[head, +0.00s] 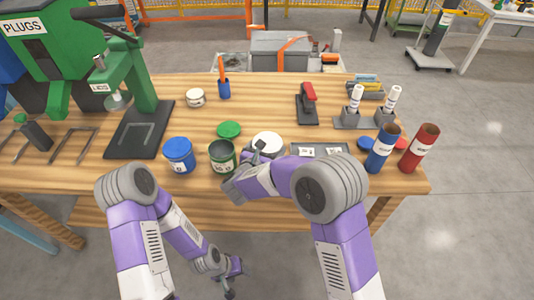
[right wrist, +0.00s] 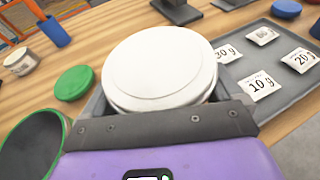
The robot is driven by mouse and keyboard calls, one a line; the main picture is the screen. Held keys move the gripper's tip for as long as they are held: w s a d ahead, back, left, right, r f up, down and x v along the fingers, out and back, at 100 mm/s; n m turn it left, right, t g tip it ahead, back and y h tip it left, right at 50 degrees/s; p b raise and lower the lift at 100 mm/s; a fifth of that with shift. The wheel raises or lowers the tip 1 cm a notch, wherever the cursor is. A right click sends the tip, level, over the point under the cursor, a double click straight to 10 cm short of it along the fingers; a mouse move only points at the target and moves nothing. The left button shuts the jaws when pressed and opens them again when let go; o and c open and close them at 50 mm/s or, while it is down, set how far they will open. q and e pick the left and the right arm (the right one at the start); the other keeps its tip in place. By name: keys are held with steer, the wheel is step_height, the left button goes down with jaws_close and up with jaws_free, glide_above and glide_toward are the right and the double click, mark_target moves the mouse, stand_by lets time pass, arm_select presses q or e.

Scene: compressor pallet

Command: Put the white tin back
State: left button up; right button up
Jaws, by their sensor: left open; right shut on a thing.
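The white tin (head: 267,139) has a flat white lid and is at the front middle of the wooden table. In the right wrist view the tin (right wrist: 160,65) fills the space between the fingers of my right gripper (right wrist: 158,98). My right gripper (head: 258,152) is shut on it. I cannot tell whether the tin touches the table; its lower part is hidden. My left gripper (head: 232,275) is open and empty, hanging low in front of the table, away from the tin.
An open green tin (head: 222,158) and a blue tin (head: 179,155) stand to the left; a green lid (head: 229,129) lies behind. A grey tray (head: 322,150) with labelled weights is close on the right. Blue (head: 382,150) and red (head: 418,149) tubes stand further right.

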steer(key=shift+w+f, duration=0.1)
steer(key=shift+f, duration=0.8)
steer(key=shift+f+b, duration=0.15)
steer(key=shift+b, duration=0.25)
steer(key=o, duration=0.8)
